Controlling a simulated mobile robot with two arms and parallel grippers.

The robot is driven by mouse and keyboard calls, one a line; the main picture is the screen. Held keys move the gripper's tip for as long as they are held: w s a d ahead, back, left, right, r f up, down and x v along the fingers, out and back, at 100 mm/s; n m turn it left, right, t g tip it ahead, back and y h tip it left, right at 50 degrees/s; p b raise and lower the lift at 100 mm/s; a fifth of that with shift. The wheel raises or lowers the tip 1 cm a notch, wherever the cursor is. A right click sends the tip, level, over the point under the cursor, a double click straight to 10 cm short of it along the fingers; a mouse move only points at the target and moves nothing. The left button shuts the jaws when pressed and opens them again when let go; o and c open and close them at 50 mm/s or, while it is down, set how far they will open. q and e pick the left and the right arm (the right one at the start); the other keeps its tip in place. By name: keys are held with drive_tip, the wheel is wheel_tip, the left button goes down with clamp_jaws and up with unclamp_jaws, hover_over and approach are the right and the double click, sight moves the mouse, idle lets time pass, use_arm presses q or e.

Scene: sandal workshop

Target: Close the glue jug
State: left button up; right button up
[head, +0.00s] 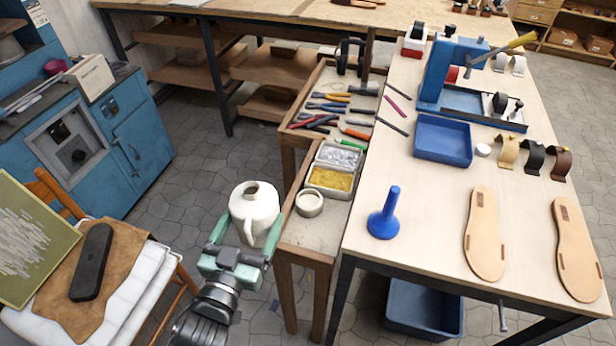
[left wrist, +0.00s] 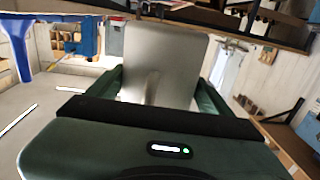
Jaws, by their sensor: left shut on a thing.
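The white glue jug (head: 254,205) is held in the air left of the narrow tool bench, with its open mouth facing up and its handle toward me. My left gripper (head: 247,226) is shut on the jug's body, one green finger on each side. In the left wrist view the jug (left wrist: 155,55) fills the space between the fingers (left wrist: 158,88). A round cream cap-like piece (head: 309,203), hollow side up, lies at the near end of the narrow bench, apart from the jug and to its right. My right gripper is not in view.
The narrow bench (head: 318,233) holds metal trays (head: 331,179) and several hand tools. The light worktable (head: 420,215) bears a blue funnel (head: 384,214), a blue bin (head: 443,139), and sandal soles (head: 484,235). A chair with leather (head: 125,257) stands left. Floor shows between chair and bench.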

use_arm(q)
drive_tip(key=s+a+r+n+y, duration=0.3)
drive_tip(key=s+a+r+y, duration=0.1)
drive_tip(key=s+a, duration=0.3)
drive_tip(key=shift+s+a+r+t, duration=0.15)
drive_tip(key=shift+s+a+t, duration=0.2)
drive_tip(key=shift+a, duration=0.25)
drive_tip(key=shift+s, duration=0.1)
